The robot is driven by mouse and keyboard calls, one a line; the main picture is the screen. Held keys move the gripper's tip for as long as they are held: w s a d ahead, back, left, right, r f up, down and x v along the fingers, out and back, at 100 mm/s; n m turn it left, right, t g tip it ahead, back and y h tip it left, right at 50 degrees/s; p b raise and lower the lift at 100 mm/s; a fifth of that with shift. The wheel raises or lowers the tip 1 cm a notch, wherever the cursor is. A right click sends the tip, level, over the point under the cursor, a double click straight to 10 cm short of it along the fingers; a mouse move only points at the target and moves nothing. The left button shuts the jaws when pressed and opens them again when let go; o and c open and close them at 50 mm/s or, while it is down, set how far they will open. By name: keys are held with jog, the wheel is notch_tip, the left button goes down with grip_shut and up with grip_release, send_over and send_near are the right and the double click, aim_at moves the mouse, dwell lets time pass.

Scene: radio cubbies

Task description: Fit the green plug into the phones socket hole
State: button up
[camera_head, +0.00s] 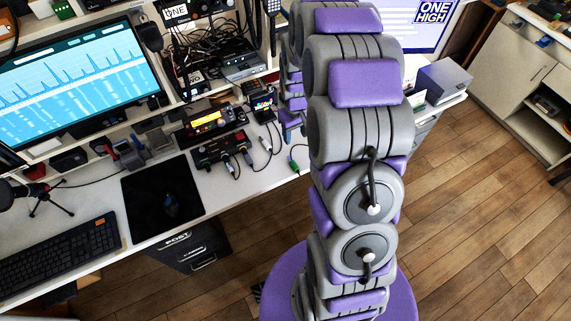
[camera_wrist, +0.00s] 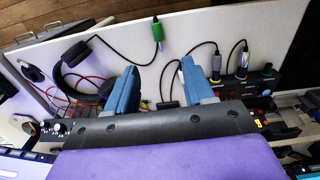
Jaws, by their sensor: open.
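The green plug (camera_wrist: 158,32) lies on the white desk near its edge in the wrist view, its black cable trailing away. In the head view the green plug (camera_head: 293,163) is near the desk's front edge, just left of my arm. My gripper (camera_wrist: 160,85) is open, with its two blue fingers apart and nothing between them; the plug is beyond the fingertips. A black socket box (camera_head: 220,149) sits on the desk with grey and white plugs beside its front; it also shows at the right of the wrist view (camera_wrist: 262,85). The phones label cannot be read.
A radio with a lit orange display (camera_head: 210,122) stands behind the socket box. A black mouse pad (camera_head: 160,198) and keyboard (camera_head: 60,253) lie to the left. Black headphones (camera_wrist: 76,54) and loose cables crowd the wrist view's left. Bare desk surrounds the green plug.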

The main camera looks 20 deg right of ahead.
jog(key=w+f, duration=0.1)
jog(key=f, duration=0.1)
jog(key=b, duration=0.4)
send_near(294, 164)
notch_tip(294, 164, down, 9)
jog(key=shift+s+f, duration=0.1)
jog(key=shift+f, duration=0.05)
jog(key=shift+c, duration=0.2)
grip_shut()
dwell(0.5)
